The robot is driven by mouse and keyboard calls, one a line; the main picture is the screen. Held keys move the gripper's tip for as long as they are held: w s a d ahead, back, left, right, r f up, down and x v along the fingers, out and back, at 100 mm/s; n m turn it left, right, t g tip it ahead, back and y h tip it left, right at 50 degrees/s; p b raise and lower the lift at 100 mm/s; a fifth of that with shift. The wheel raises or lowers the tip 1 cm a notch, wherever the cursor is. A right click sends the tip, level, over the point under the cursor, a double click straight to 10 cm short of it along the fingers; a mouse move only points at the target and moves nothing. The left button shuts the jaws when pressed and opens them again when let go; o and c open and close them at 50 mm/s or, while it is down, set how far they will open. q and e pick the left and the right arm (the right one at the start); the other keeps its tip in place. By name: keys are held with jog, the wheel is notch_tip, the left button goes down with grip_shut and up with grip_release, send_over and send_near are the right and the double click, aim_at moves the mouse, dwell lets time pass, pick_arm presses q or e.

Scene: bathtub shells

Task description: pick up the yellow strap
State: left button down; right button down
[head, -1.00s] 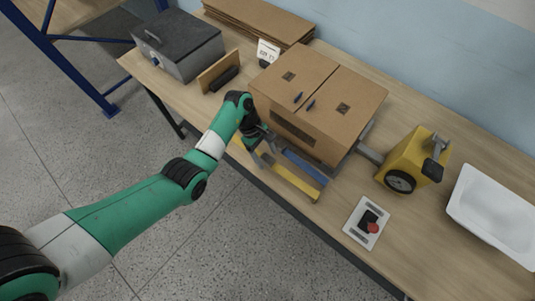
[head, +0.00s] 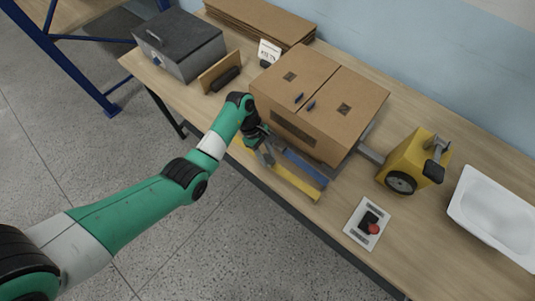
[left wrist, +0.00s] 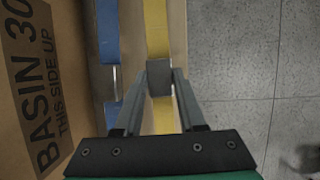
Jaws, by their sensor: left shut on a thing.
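The yellow strap (head: 297,183) lies along the table's front edge, in front of the carton, beside a blue strap (head: 305,167). My left gripper (head: 267,155) is at the left part of the yellow strap. In the left wrist view the yellow strap (left wrist: 157,28) runs up and down the picture, and a small grey block (left wrist: 160,77) sits on it. My left gripper's fingers (left wrist: 161,72) are closed in on either side of this grey block. In the left wrist view the blue strap (left wrist: 108,35) is to the left, apart from the fingers. My right gripper is not in view.
A large brown carton (head: 345,90) stands right behind the straps. A yellow machine with a black wheel (head: 408,160), a plate with a red button (head: 368,223) and a white tray (head: 459,210) are to the right. A grey metal box (head: 180,45) is at the left.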

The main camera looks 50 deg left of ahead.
pick_arm(q)
jog(key=shift+r, duration=0.45)
notch_tip(320, 180, up, 3)
jog(key=shift+f+p, duration=0.1)
jog(key=shift+p, duration=0.6)
jog(key=s+d+r+p, duration=0.9)
jog(key=s+p, duration=0.1)
jog(key=p, duration=0.1)
jog(key=shift+s+d+r, duration=0.15)
jog(key=shift+s, duration=0.1)
